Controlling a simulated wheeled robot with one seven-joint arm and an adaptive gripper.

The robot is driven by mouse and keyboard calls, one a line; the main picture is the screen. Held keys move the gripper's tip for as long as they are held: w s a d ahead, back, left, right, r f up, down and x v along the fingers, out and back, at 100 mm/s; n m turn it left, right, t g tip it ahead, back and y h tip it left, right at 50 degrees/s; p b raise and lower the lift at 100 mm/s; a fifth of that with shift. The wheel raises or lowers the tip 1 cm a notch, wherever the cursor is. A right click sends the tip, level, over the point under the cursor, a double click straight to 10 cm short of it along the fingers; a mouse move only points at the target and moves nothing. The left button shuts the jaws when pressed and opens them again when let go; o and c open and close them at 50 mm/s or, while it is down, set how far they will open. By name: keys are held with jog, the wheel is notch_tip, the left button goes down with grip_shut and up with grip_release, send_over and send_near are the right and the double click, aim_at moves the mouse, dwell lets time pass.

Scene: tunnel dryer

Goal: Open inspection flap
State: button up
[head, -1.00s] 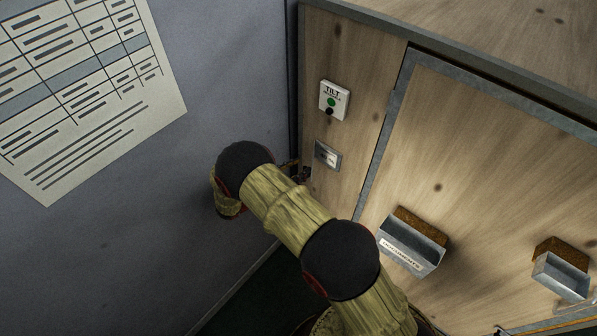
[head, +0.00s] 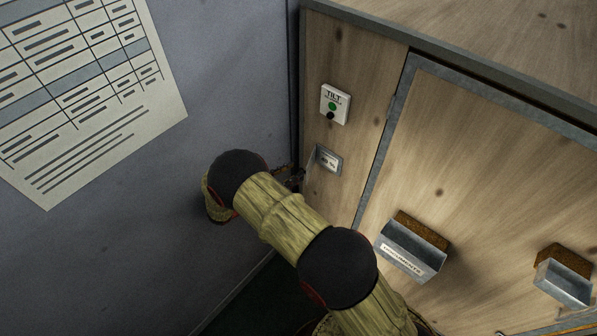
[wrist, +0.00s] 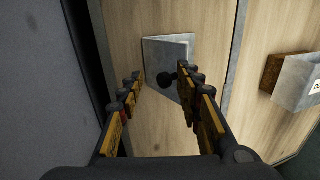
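The inspection flap (wrist: 166,52) is a small grey metal plate on the wooden panel, with a black knob (wrist: 166,79). In the head view a thin edge of the flap (head: 311,162) stands out at the left of its metal frame, and a white label (head: 328,159) shows inside, so it looks partly open. My gripper (wrist: 162,82) is open in the wrist view, one finger on each side of the knob. The right fingertip is close to the knob; I cannot tell whether they touch. In the head view my gripper is mostly hidden behind my arm.
A TILT switch box (head: 335,104) with a green button is above the flap. A large metal-edged door (head: 470,150) is to the right, bearing a document holder (head: 409,252) and another metal holder (head: 562,280). A grey wall (head: 220,80) with a poster (head: 80,95) stands close on the left.

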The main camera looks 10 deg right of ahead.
jog(key=shift+f+v, duration=0.2)
jog(key=shift+v, duration=0.95)
jog(key=shift+f+v, duration=0.25)
jog(key=shift+v, duration=0.9)
jog(key=shift+s+d, duration=0.1)
jog(key=shift+s, duration=0.1)
jog(key=shift+c, duration=0.2)
